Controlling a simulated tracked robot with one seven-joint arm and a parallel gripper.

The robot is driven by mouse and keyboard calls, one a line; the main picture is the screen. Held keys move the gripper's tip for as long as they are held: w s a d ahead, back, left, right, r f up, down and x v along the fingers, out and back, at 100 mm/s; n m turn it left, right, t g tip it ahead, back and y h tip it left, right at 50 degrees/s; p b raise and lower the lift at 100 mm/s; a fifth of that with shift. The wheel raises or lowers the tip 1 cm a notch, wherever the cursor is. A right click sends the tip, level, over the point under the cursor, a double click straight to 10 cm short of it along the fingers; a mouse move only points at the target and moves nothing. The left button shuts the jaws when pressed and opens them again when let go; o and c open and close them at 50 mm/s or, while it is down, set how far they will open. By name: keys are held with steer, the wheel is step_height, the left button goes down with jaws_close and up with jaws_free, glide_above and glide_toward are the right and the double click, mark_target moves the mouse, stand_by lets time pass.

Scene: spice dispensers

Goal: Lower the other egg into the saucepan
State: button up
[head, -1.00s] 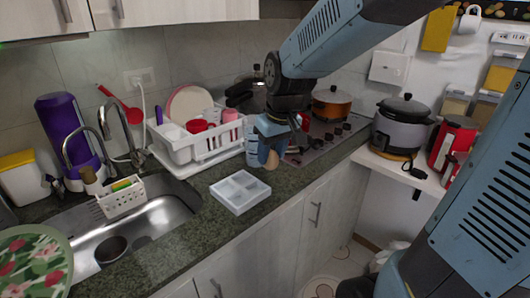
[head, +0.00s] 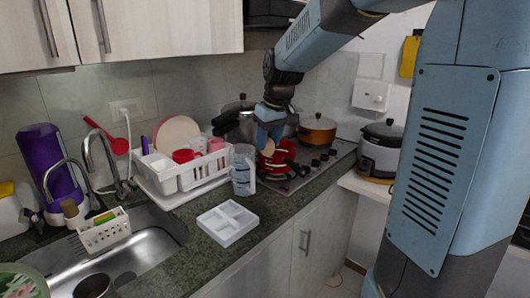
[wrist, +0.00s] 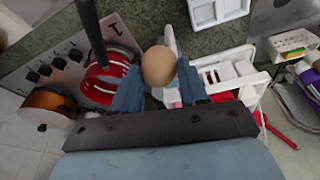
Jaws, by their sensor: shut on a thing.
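My gripper (head: 268,133) is shut on a light brown egg (head: 266,148) and holds it up near the stove's left edge. The egg also shows between the fingers in the wrist view (wrist: 158,66). The red saucepan (head: 282,157) sits on the stove, partly behind the gripper. In the wrist view the saucepan (wrist: 98,86) is open, with its dark handle (wrist: 91,28) pointing up, and lies to the left of the egg. The egg looks apart from it. No other egg can be made out inside.
An orange pot (head: 318,131) and a silver pot (head: 237,124) stand behind. A clear measuring jug (head: 243,172) stands on the counter left of the stove, next to the white dish rack (head: 187,180). A white divided tray (head: 228,223) lies in front, looking empty.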

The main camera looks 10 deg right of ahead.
steer(key=w+d+r, duration=0.1)
steer(key=w+d, duration=0.3)
steer(key=w, duration=0.4)
steer(key=shift+w+r, duration=0.3)
steer(key=shift+w, duration=0.05)
steer(key=w+d, duration=0.1)
steer(key=w, duration=0.3)
steer(key=w+d+f, duration=0.1)
steer(key=w+d, duration=0.1)
steer(key=w, duration=0.2)
steer(key=w+d, duration=0.2)
steer(key=w, duration=0.2)
steer(key=shift+d+f, duration=0.15)
steer(key=shift+f, duration=0.05)
steer(key=shift+f, duration=4.85)
steer(key=shift+f, duration=0.9)
steer(key=o, duration=1.1)
